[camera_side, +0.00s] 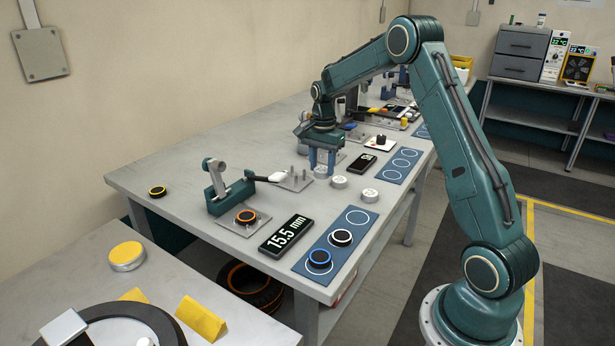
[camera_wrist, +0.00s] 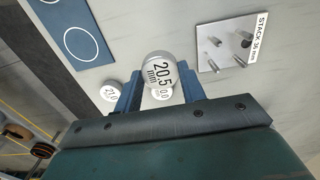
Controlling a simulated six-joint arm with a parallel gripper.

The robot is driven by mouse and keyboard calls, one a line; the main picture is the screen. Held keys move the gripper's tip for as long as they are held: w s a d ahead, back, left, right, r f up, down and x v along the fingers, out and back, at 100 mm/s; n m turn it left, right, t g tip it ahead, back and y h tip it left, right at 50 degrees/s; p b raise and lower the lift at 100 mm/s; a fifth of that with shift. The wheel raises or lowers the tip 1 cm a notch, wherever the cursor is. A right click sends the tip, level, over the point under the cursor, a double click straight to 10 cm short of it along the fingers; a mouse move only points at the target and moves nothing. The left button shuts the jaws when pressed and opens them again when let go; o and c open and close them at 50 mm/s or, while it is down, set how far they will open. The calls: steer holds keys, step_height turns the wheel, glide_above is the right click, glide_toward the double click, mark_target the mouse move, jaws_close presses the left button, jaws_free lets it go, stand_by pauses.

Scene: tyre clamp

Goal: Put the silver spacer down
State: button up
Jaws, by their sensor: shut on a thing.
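My gripper (camera_side: 321,163) is shut on a silver spacer (camera_side: 320,172), a short round disc. In the wrist view the held spacer (camera_wrist: 158,70) reads 20.5 mm and sits between the blue fingers (camera_wrist: 159,80). It looks larger than the spacers behind it there, so it seems to be above the table; the exact gap cannot be told. Two other silver spacers stand on the table, one close by (camera_side: 339,182) and one farther right (camera_side: 370,195). The wrist view shows one marked 21.0 (camera_wrist: 112,91) and one partly hidden behind the held one (camera_wrist: 163,93).
A pin plate (camera_side: 292,183) labelled STACK 36 mm lies left of the gripper. A blue mat with circles (camera_side: 397,165) lies to the right; another (camera_side: 338,241) is in front, holding two rings. A display (camera_side: 285,234) reads 15.5 mm. A clamp (camera_side: 222,185) stands farther left.

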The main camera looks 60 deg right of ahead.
steer(key=w+d+r, duration=0.2)
steer(key=w+r, duration=0.9)
steer(key=r, duration=0.3)
stand_by(0.3)
steer(key=shift+f, duration=0.15)
step_height(320, 180, down, 16)
steer(key=shift+r, duration=0.25)
stand_by(0.6)
steer(key=shift+f, duration=2.15)
steer(key=shift+f, duration=0.15)
